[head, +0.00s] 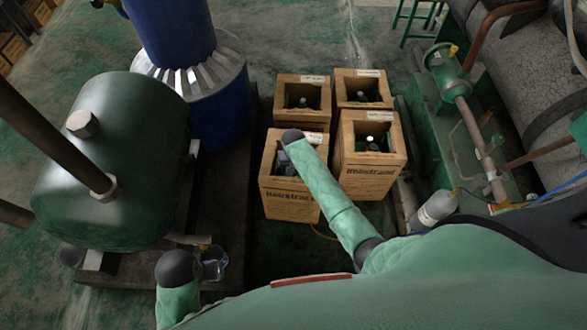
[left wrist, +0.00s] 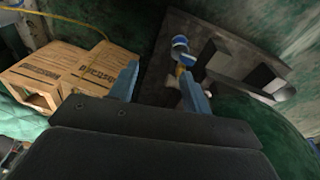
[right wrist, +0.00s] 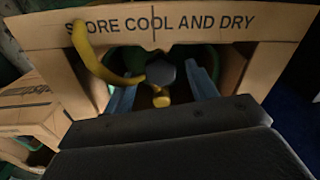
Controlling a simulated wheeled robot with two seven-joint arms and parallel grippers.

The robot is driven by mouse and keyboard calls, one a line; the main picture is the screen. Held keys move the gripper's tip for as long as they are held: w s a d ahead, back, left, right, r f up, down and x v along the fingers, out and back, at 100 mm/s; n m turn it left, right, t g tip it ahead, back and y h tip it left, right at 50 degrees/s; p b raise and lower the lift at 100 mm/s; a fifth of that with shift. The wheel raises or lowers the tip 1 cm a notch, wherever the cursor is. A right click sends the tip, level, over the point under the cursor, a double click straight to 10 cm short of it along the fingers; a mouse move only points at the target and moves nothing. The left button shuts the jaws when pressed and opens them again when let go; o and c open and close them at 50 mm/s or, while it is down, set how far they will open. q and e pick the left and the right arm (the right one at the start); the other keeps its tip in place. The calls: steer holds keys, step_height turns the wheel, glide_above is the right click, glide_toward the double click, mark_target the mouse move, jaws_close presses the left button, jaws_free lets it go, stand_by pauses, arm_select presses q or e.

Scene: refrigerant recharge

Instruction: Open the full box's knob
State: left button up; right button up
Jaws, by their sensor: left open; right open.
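My right gripper (head: 288,163) is at the opening of the front-left box (head: 291,205). In the right wrist view that box (right wrist: 285,32) reads "STORE COOL AND DRY". There the open fingers of my right gripper (right wrist: 160,93) are either side of a dark grey knob (right wrist: 160,72) with a brass fitting (right wrist: 160,98) below it. Whether they touch it is unclear. My left gripper (head: 213,262) is open and empty, low beside the green tank (head: 115,160).
A yellow hose (right wrist: 92,55) hangs over the box wall. The other boxes (head: 371,178) stand close beside and behind. A grey cylinder (head: 434,210) is at the right. A blue-topped fitting (left wrist: 180,45) lies beyond my left fingers in the left wrist view.

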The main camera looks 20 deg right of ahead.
steer(key=shift+f, duration=0.25)
steer(key=c, duration=0.9)
steer(key=shift+c, duration=0.4)
